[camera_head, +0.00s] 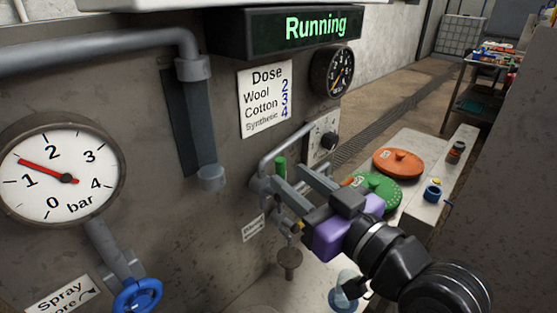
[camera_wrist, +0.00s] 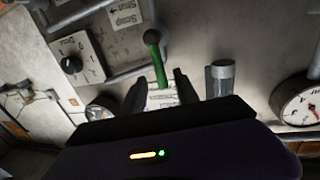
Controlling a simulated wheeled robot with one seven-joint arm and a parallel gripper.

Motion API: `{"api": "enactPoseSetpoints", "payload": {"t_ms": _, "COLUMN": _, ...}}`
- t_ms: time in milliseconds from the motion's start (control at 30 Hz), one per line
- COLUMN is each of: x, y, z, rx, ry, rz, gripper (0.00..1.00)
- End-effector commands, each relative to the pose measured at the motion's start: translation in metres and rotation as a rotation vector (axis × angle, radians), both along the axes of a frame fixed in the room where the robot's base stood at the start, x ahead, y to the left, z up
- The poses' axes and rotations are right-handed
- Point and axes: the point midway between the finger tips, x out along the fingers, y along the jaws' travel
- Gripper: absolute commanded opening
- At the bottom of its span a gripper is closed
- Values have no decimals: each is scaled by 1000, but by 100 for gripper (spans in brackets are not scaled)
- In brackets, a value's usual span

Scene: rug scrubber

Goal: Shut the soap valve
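The soap valve's green lever (camera_head: 281,167) stands upright by a grey pipe on the machine's wall. In the wrist view the green lever (camera_wrist: 157,62) is at top centre, tilted, with a dark rounded end. A label reading "Soap" and "Shut" with an arrow (camera_wrist: 125,14) is above it. My gripper (camera_head: 290,178), purple-bodied, reaches in from the lower right with its two grey fingers apart. In the wrist view the lever's lower part lies between the fingers (camera_wrist: 159,88), with visible gaps. I cannot tell whether either finger touches it.
A bent grey pipe (camera_head: 285,145) and a knob box (camera_head: 324,137) are close behind the lever. A blue handwheel (camera_head: 137,295) and pressure gauge (camera_head: 62,170) are at left. The display (camera_head: 290,32) reads "Running".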

Motion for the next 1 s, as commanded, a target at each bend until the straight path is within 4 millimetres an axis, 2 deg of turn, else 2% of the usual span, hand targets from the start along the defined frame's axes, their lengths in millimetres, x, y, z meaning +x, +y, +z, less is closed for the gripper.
{"api": "enactPoseSetpoints", "payload": {"t_ms": 200, "x": 25, "y": 23, "z": 2, "rx": -1, "ry": -1, "rz": 2, "gripper": 37}}
{"api": "enactPoseSetpoints", "payload": {"t_ms": 433, "x": 47, "y": 41, "z": 1, "rx": 1, "ry": -1, "rz": 0, "gripper": 37}}
{"api": "enactPoseSetpoints", "payload": {"t_ms": 833, "x": 53, "y": 46, "z": 0, "rx": 1, "ry": -2, "rz": -1, "gripper": 37}}
{"api": "enactPoseSetpoints", "payload": {"t_ms": 1000, "x": 53, "y": 46, "z": 0, "rx": 1, "ry": -2, "rz": -1, "gripper": 4}}
